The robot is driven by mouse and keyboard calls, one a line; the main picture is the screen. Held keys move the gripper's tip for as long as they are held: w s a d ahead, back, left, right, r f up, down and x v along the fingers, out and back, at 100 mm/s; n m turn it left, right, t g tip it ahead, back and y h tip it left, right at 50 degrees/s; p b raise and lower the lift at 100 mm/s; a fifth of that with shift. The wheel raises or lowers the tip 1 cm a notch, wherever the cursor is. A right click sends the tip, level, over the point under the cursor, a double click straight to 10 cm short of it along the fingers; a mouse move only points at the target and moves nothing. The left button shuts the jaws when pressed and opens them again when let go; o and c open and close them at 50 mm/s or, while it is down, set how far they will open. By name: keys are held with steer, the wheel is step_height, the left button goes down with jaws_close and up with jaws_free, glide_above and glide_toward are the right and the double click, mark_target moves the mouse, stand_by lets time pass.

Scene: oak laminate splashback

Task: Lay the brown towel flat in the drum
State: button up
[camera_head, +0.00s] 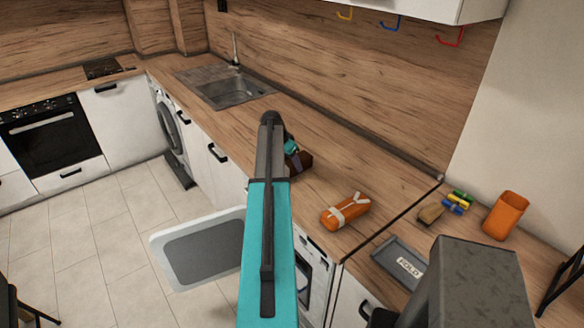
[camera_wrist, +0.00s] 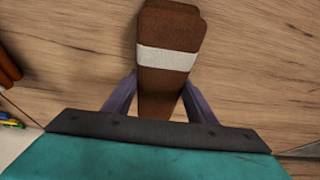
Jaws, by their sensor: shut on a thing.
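The brown towel (camera_wrist: 168,25) is folded, with a pale band (camera_wrist: 167,60) across it. In the wrist view it lies between the two purple-grey fingers of my gripper (camera_wrist: 162,88), which is shut on it. In the head view the towel (camera_head: 301,161) shows as a dark piece beside my gripper (camera_head: 291,148), over the counter, partly hidden by my arm. I cannot tell whether it touches the counter. A front-loading machine (camera_head: 318,262) stands under the counter with its door (camera_head: 200,248) swung open to the left. Its drum is mostly hidden behind my arm.
An orange banded roll (camera_head: 345,212) lies on the counter (camera_head: 385,185). To the right are a grey FOLD tray (camera_head: 400,262), coloured pegs (camera_head: 457,203), a brown brush-like item (camera_head: 430,213) and an orange container (camera_head: 505,214). A sink (camera_head: 228,90) and another round-doored machine (camera_head: 168,125) are farther back.

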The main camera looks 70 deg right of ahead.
steer(key=shift+r, duration=0.2)
steer(key=shift+r+b, duration=1.2)
steer(key=shift+r, duration=0.25)
steer(key=s+a+r+b, duration=0.1)
steer(key=s+a+b, duration=0.1)
steer(key=a, duration=0.5)
steer(key=s+a+b, duration=0.3)
steer(key=a, duration=0.5)
steer(key=shift+s+r, duration=0.35)
